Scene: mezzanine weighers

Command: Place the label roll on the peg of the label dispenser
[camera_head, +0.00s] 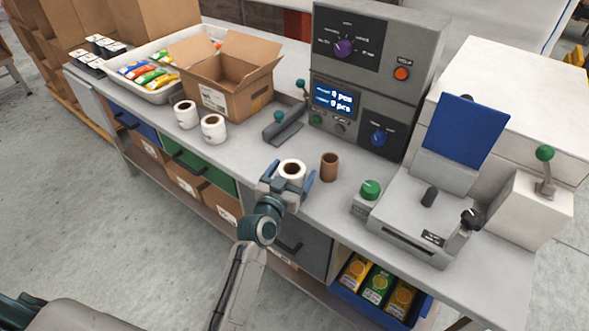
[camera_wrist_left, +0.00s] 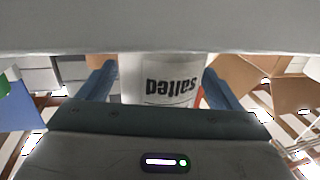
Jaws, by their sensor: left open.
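A white label roll (camera_head: 292,168) with a brown core stands upright on the grey counter. My left gripper (camera_head: 287,180) is open, with its fingers on either side of this roll; I cannot tell whether they touch it. In the left wrist view the roll (camera_wrist_left: 162,82) shows between the two blue fingers, its printed word "salted" upside down. The label dispenser (camera_head: 405,222) is the grey machine at the right, with a short dark peg (camera_head: 430,197) standing up bare on its top. My right gripper is not in view.
A brown empty core (camera_head: 330,166) stands close right of the roll. Two more white rolls, one nearer (camera_head: 213,128), stand left by an open carton (camera_head: 226,85). A control console (camera_head: 365,80) rises behind.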

